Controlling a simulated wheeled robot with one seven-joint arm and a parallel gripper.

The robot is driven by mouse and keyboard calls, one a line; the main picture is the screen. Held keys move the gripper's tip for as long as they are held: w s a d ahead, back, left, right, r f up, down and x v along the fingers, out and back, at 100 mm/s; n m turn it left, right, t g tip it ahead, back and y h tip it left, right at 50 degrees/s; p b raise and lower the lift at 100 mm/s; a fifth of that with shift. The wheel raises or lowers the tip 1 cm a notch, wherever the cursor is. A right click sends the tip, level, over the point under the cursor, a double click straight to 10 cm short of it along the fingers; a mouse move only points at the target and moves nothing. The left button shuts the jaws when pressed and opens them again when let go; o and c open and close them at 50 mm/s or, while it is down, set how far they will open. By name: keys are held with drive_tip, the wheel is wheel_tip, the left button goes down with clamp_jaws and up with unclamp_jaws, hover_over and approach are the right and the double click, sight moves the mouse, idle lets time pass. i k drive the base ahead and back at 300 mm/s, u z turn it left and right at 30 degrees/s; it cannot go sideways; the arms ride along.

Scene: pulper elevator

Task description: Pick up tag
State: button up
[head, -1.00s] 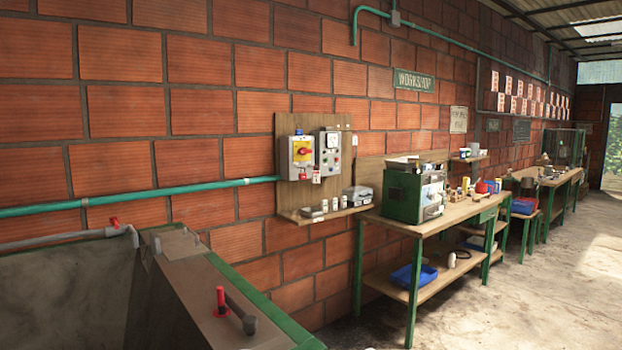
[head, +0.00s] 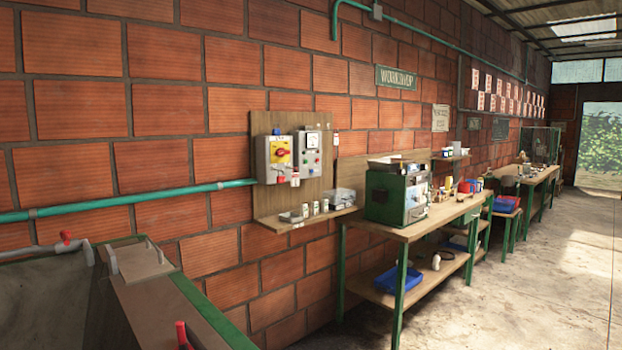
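A small white and red tag (head: 295,179) hangs on the wall panel, just below the two control boxes. Its print is too small to read. A grey box with a yellow plate and red rotary switch (head: 281,154) is mounted to its upper left. A second grey box with a gauge and buttons (head: 312,155) is to its upper right. Another small red and white label (head: 335,146) sits at the panel's right edge. I cannot tell whether it is a tag too. My gripper is not in view.
A wooden shelf (head: 275,227) under the boxes holds small jars. A green-legged workbench (head: 425,226) carries a green machine (head: 393,197). A tank with a green rim (head: 205,310) fills the lower left. The concrete floor (head: 540,275) at right is open.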

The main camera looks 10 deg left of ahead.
sight(294, 178)
drive_tip(key=i, duration=2.75)
drive_tip(key=u, duration=0.8)
drive_tip(key=i, duration=0.75)
drive_tip(key=z, duration=0.85)
